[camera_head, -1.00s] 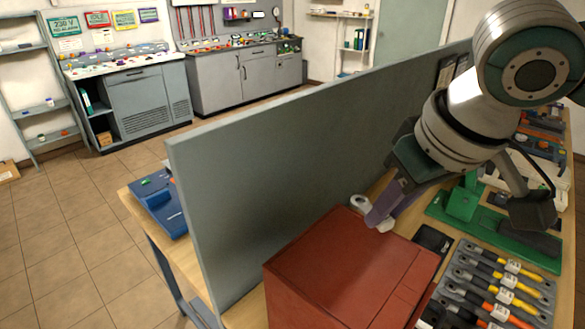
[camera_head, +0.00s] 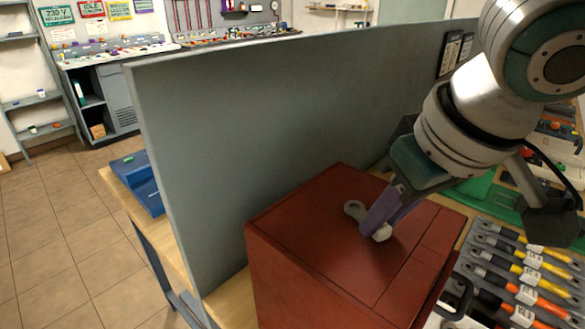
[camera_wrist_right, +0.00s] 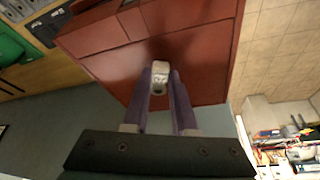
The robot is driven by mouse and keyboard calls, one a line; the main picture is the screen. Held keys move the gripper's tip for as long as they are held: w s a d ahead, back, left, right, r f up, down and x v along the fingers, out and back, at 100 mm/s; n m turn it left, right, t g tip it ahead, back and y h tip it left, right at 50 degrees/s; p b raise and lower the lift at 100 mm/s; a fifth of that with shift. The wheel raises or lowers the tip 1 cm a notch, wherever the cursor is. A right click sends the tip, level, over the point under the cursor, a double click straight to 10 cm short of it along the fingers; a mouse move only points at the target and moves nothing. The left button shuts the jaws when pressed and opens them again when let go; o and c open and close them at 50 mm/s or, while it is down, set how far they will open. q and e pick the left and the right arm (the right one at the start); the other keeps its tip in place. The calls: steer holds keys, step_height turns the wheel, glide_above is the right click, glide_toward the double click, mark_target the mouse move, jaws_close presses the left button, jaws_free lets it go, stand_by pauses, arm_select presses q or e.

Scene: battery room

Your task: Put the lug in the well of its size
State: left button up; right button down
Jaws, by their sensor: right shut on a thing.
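The lug (camera_head: 355,209) is a small light-grey metal piece with a rounded eye end. It sticks out on both sides of the purple fingers of my right gripper (camera_head: 377,222), which is shut on it. In the head view the lug appears over the top of the red box (camera_head: 310,215); I cannot tell how high above it. The right wrist view shows the lug (camera_wrist_right: 159,76) between the fingertips, with the red box behind it. No well can be made out in these frames. My left gripper is not in view.
A tall grey partition (camera_head: 250,120) stands along the left of the red box. A grey rack of coloured-handled tools (camera_head: 525,265) lies to the right, with a green fixture (camera_head: 475,195) behind it. A blue tray (camera_head: 140,180) is beyond the partition.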

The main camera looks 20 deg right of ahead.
steer(key=c, duration=0.7)
jaws_free()
steer(key=shift+f, duration=0.15)
